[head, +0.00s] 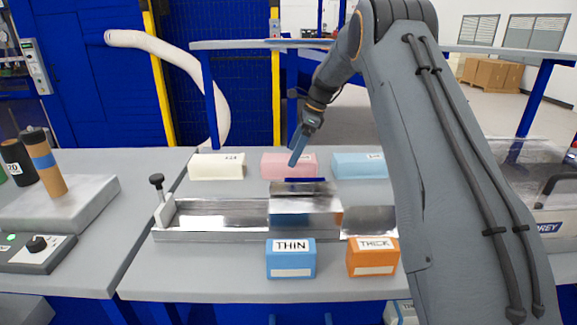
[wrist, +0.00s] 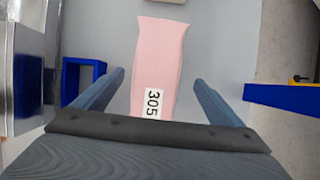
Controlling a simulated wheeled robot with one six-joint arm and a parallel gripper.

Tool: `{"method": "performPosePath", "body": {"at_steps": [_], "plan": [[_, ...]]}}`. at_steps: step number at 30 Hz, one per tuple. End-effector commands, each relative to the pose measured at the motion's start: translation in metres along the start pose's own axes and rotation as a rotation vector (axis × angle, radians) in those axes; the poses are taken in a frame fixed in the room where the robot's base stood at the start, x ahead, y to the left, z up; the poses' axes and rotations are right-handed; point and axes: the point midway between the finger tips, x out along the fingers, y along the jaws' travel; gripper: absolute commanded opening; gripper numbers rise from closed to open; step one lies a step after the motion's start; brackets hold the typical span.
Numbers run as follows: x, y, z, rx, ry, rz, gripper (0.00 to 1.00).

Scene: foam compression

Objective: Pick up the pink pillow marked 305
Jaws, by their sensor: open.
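The pink pillow (head: 276,165) lies on the grey table behind the metal fixture, between a cream block and a light blue block. In the wrist view the pink pillow (wrist: 160,62) runs away from me, with its white 305 label at the near end. My gripper (wrist: 160,80) is open and empty, with one blue finger on each side of the pillow in that view. In the head view my gripper (head: 298,150) points down over the pillow and covers part of it. Whether the fingers are level with the pillow or above it, I cannot tell.
A cream block (head: 216,166) and a light blue block (head: 358,165) flank the pillow. The metal fixture (head: 215,215) stands in front. A blue THIN box (head: 291,259) and an orange THICK box (head: 372,257) sit at the table's front. A hollow blue part (wrist: 82,78) is left in the wrist view.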

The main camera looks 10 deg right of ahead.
Motion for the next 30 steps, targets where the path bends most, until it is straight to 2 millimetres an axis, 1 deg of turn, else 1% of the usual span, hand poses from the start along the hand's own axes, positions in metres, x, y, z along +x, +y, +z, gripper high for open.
{"method": "performPosePath", "body": {"at_steps": [5,9,12,18,20,24,26,30], "plan": [[0.024,0.008,0.000,-0.002,0.001,0.005,0.91],[0.042,0.007,0.001,-0.003,0.000,0.003,0.91],[0.047,0.007,0.002,-0.003,0.000,0.002,0.91],[0.048,0.007,0.002,-0.005,0.000,0.002,0.91],[0.048,0.007,0.002,-0.005,0.000,0.002,0.82],[0.048,0.007,0.002,-0.005,0.000,0.003,0.59],[0.048,0.007,0.002,-0.005,0.000,0.003,0.48],[0.048,0.007,0.002,-0.005,0.000,0.003,0.47]]}}
